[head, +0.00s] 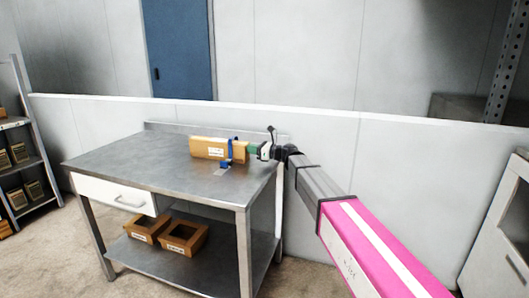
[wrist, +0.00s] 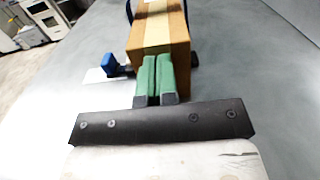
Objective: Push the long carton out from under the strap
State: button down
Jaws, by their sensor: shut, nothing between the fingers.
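The long carton (head: 207,148) lies on the metal bench, a brown box with a pale label. The blue strap (head: 230,152) crosses it near its right end. In the wrist view the carton (wrist: 178,33) is straight ahead, with pale tape along its top and its end face towards me. Part of the strap (wrist: 130,12) and its blue buckle (wrist: 109,61) show at its left. My gripper (head: 252,149) is at the carton's right end. In the wrist view its green fingers (wrist: 158,60) are shut and empty, against or very close to the end face; contact is unclear.
The metal bench (head: 120,160) has clear top to the left of the carton. A low back rim and a white partition (head: 340,140) stand behind it. Two open brown bins (head: 184,238) sit on the lower shelf. A shelf rack (head: 30,160) stands at far left.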

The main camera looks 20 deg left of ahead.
aim_at(235, 147)
jog(key=a, duration=0.7)
jog(key=w+a, duration=0.1)
jog(key=a, duration=1.4)
jog(key=shift+w+a, duration=0.25)
jog(key=shift+w, duration=0.15)
jog(key=d, duration=0.4)
jog(key=s+d, duration=0.1)
jog(key=d, duration=0.9)
jog(key=shift+s, duration=0.15)
